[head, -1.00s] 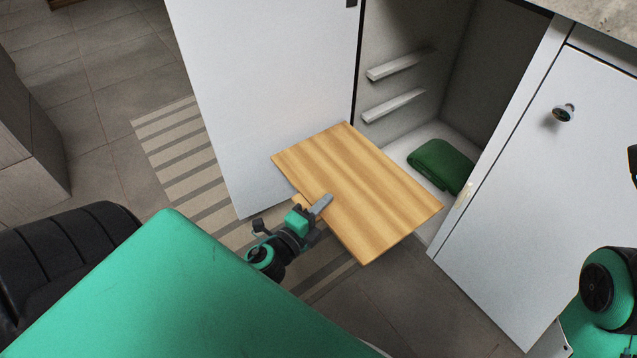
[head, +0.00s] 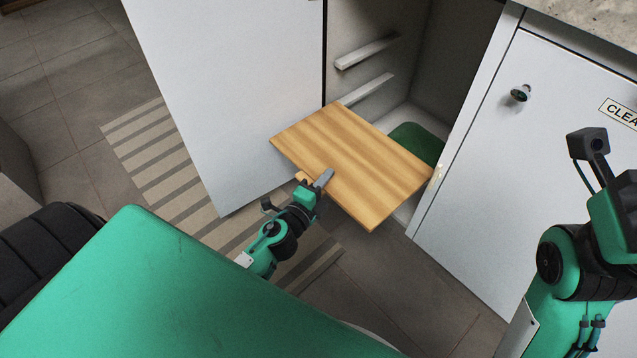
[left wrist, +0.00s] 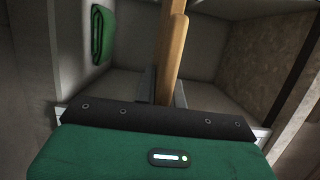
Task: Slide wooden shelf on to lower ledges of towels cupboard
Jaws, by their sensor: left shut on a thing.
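The wooden shelf (head: 352,165) is a flat, light brown board held roughly level at the opening of the towels cupboard (head: 425,75). My left gripper (head: 323,184) is shut on its near left edge. In the left wrist view the shelf (left wrist: 173,45) appears edge-on between the fingers. The cupboard's left inner wall has an upper ledge (head: 367,50) and a lower ledge (head: 372,88). The shelf's far corner overlaps the lower ledge's near end in the head view; contact cannot be told. My right gripper (head: 622,205) is at the right edge, its fingers out of frame.
A folded green towel (head: 415,138) lies on the cupboard floor, partly hidden by the shelf. The white open door (head: 235,90) stands left of the opening. A closed door (head: 520,150) with a round knob is on the right. A striped rug (head: 160,150) lies on the tiles.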

